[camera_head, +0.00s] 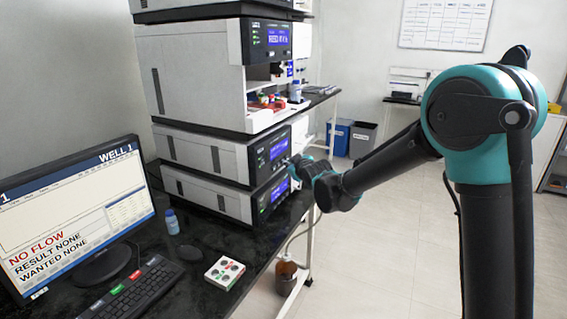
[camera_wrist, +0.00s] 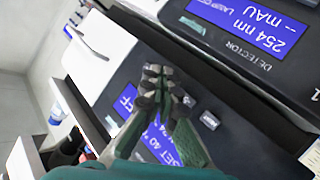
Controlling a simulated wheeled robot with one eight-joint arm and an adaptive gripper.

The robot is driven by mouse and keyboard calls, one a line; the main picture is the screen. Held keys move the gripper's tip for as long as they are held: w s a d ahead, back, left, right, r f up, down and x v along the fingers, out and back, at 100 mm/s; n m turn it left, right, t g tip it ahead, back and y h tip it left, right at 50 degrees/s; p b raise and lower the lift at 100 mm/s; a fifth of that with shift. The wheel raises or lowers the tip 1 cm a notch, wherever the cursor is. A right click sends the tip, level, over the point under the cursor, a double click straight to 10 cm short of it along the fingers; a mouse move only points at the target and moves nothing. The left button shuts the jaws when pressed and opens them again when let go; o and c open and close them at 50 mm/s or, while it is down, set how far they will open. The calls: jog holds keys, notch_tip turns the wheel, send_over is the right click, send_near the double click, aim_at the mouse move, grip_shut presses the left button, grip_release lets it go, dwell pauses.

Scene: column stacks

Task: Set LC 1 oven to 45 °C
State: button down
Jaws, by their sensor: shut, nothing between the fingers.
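The LC 1 stack stands left of centre in the head view. A module (camera_head: 205,153) with a lit blue screen sits just above the lowest module (camera_head: 205,195). In the wrist view, its screen (camera_wrist: 150,125) is turned over and partly covered by my fingers; "SET 40", "OFF" and a figure like 24 can be read. Small buttons (camera_wrist: 210,120) lie beside the screen. My gripper (camera_wrist: 153,82) is shut and empty, its fingertips before this panel; I cannot tell whether they touch. It also shows in the head view (camera_head: 296,170) at the stack's front.
The detector panel (camera_wrist: 245,70) adjoins, its screen reading 254 nm and lamp off. A monitor (camera_head: 75,215), keyboard (camera_head: 130,290), small white pad with round buttons (camera_head: 225,272) and a blue-capped bottle (camera_head: 172,222) stand on the dark bench. A brown bottle (camera_head: 286,275) stands below.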

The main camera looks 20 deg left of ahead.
jog(key=shift+a, duration=0.25)
jog(key=shift+d, duration=0.2)
dwell(0.4)
jog(key=shift+d, duration=0.65)
jog(key=shift+s+d, duration=0.15)
jog(key=shift+d, duration=1.1)
jog(key=shift+s+d, duration=0.1)
jog(key=shift+d, duration=1.15)
